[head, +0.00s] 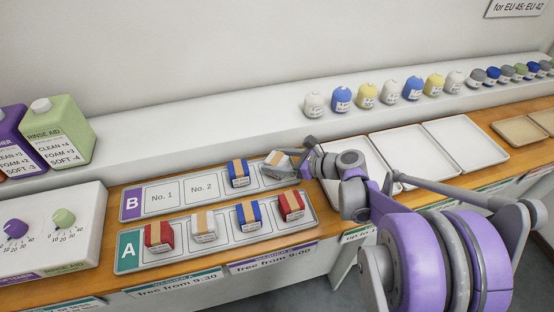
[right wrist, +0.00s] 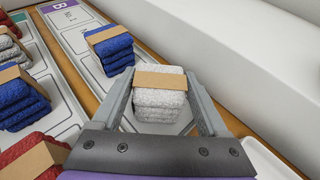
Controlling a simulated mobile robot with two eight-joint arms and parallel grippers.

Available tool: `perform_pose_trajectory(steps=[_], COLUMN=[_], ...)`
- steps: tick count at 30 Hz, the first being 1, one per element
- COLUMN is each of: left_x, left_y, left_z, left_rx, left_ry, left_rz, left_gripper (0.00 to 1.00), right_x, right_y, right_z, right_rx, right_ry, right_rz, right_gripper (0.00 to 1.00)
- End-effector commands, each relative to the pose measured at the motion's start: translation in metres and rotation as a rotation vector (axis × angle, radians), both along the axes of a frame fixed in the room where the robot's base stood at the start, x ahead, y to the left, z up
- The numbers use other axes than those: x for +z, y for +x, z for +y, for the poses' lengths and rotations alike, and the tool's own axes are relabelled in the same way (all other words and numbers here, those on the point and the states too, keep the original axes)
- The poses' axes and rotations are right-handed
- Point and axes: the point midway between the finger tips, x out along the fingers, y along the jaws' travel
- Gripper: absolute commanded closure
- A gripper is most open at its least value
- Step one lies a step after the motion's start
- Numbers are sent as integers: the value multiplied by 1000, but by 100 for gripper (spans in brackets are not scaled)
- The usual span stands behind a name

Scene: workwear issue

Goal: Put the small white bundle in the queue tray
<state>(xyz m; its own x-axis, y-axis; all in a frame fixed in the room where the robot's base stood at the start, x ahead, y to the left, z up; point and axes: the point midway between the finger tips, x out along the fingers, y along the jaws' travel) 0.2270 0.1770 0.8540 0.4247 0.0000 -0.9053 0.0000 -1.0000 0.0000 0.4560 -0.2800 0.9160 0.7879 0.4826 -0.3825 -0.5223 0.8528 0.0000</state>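A white bundle (head: 276,158) with a tan paper band is at the right end of tray B (head: 131,206). My right gripper (head: 287,159) has a finger on each side of it. In the right wrist view the same white bundle (right wrist: 159,95) fills the gap between the fingertips, which appear to press on its sides. The bundle looks tilted in the head view; whether it touches the tray is unclear. Another white bundle (head: 204,226) lies in tray A (head: 128,253). My left gripper is not in view.
A blue bundle (head: 238,173) sits beside the held one in tray B; slots No. 1 and No. 2 are empty. Tray A also holds red and blue bundles. Empty white trays (head: 412,150) lie to the right.

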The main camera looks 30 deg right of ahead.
Motion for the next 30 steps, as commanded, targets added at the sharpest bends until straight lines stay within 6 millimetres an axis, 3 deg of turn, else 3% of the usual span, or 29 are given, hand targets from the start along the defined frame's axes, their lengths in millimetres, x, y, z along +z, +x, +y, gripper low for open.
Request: perform_pose_trajectory(steps=[1, 3, 14, 30], left_x=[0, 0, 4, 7], left_y=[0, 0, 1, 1], left_z=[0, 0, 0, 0], left_rx=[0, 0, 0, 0], left_ry=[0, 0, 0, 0], left_rz=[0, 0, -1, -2], left_gripper=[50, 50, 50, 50], right_x=[0, 1, 5, 43], right_y=[0, 0, -1, -81], right_z=[0, 0, -1, -50], right_rx=[0, 0, -1, -4], right_ry=[0, 0, 0, -1], right_rz=[0, 0, 0, 0], right_gripper=[12, 2, 2, 2])
